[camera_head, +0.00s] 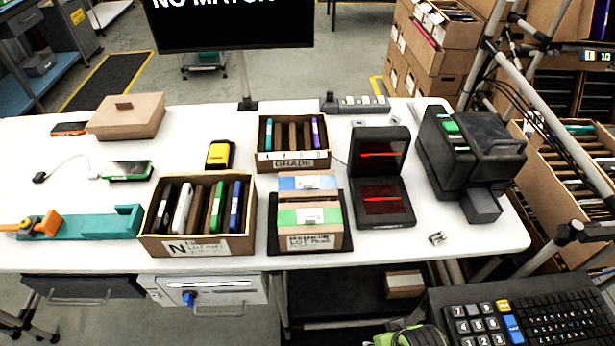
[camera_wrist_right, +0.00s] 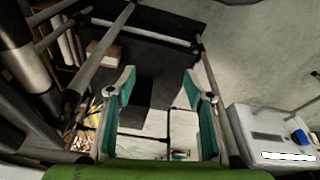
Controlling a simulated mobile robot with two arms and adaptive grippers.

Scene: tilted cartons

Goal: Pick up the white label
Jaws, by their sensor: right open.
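Several white labels are in view, and I cannot tell which one is meant. One (camera_head: 195,247) is on the front of the left open carton (camera_head: 240,240), marked "N". Another (camera_head: 309,240) is on the front of the small carton stack (camera_head: 327,225). A white strip (camera_head: 225,284) is on the drawer front (camera_head: 240,294); a bright strip (camera_wrist_right: 288,156) also shows there in the right wrist view. My right gripper (camera_wrist_right: 158,95) is open, its teal-padded fingers apart with nothing held between them. In the head view its green part shows low right of centre. My left gripper is not in view.
A carton marked "GRADE" (camera_head: 293,164), a red-windowed scanner (camera_head: 381,200) and a dark printer (camera_head: 470,150) stand on the white table (camera_head: 110,258). A keyboard (camera_head: 540,320) is at lower right. A brown box (camera_head: 404,284) lies below the table.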

